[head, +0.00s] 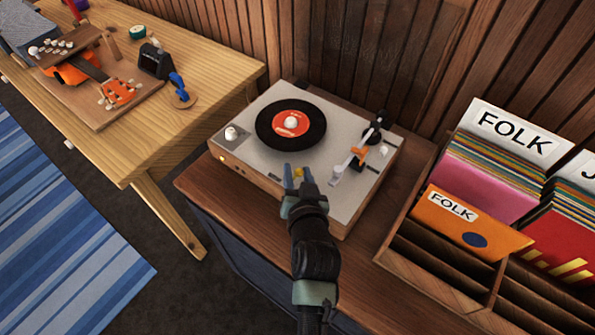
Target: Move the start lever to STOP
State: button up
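The record player (351,200) has a pale top and wooden sides. A black record with a red-orange label (291,123) lies on it. A small yellow knob (299,172) shows near the front edge of the top; it may be the start lever, but no START or STOP marking is readable. My gripper (297,170) is over that front edge, its two blue-grey fingers apart, with the yellow knob showing between their tips. Whether they touch it I cannot tell. My gripper hides the lower part of the knob and the deck around it.
The tonearm (358,154), with an orange part, is right of the record. A pale round knob (231,133) is at the deck's left. A wooden record crate (396,244) stands close on the right. A workbench (205,84) with ukulele parts is at left. Wood panelling rises behind.

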jog(key=shift+w, duration=0.15)
jog(key=shift+c, duration=0.2)
grip_shut()
jog(key=shift+r, duration=0.1)
jog(key=p, duration=0.2)
jog(key=g+p, duration=0.1)
jog(key=p, duration=0.2)
jog(key=shift+w+a+r+n+h, duration=0.15)
jog(key=shift+a+r+n+h, duration=0.15)
jog(key=shift+r+n+h, duration=0.1)
jog(key=p, duration=0.1)
jog(key=n+g+h+p, duration=0.1)
jog(key=p, duration=0.1)
jog(key=shift+w+a+f+g, duration=0.1)
jog(key=shift+w+a+g, duration=0.15)
jog(key=shift+a+g, duration=0.05)
jog(key=shift+w+a+f+n+g+h+p, duration=0.15)
jog(key=shift+w+a+f+n+g+h, duration=0.1)
jog(key=shift+n+g+h, duration=0.35)
jog(key=shift+w+a+f+n+g+h+p, duration=0.15)
jog(key=shift+a+f+n+g+h, duration=0.2)
jog(key=shift+g+h, duration=0.35)
jog(key=shift+d+r, duration=0.1)
jog(key=shift+r, duration=0.05)
jog(key=shift+s, duration=0.1)
